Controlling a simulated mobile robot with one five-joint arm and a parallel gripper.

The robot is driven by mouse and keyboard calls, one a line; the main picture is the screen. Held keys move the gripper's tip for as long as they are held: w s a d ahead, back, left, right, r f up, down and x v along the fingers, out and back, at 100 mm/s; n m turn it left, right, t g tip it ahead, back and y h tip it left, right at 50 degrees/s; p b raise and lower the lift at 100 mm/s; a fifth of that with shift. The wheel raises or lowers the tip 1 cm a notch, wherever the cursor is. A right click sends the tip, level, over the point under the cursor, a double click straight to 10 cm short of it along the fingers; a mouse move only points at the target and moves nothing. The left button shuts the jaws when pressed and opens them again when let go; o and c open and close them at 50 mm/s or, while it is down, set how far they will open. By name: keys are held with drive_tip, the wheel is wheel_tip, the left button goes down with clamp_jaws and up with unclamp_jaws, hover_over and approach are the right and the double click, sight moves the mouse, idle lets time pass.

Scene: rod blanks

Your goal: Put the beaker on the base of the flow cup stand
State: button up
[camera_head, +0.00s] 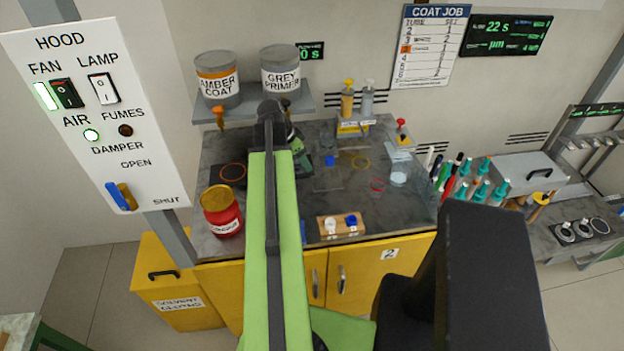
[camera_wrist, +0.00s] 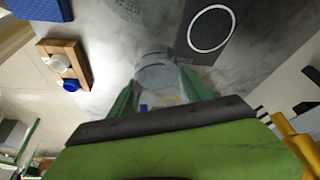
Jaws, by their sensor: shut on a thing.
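My gripper (camera_wrist: 160,92) shows in the wrist view with its green fingers closed on both sides of a clear beaker (camera_wrist: 154,72). The beaker is see-through and has a pale rim. A black square plate with a white ring on it (camera_wrist: 209,26) lies beyond the beaker, to the upper right. It may be the base of the flow cup stand, but no upright shows there. The plate and the beaker look apart. In the head view my gripper (camera_head: 301,152) is over the back of the grey bench, partly hidden by my arm, and the beaker cannot be made out.
A wooden block with a white and a blue knob (camera_head: 340,226) stands at the bench front. A red can (camera_head: 222,212) is at the left. A shelf (camera_head: 255,108) holds two tins.

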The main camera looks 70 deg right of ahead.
sight(307, 186)
drive_tip(key=shift+s+f, duration=0.15)
drive_tip(key=shift+s, duration=0.05)
wheel_tip(307, 186, down, 10)
drive_tip(key=b, duration=1)
drive_tip(key=shift+f, duration=0.15)
drive_tip(key=shift+r, duration=0.2)
drive_tip(key=shift+f, duration=0.15)
drive_tip(key=o, duration=1.3)
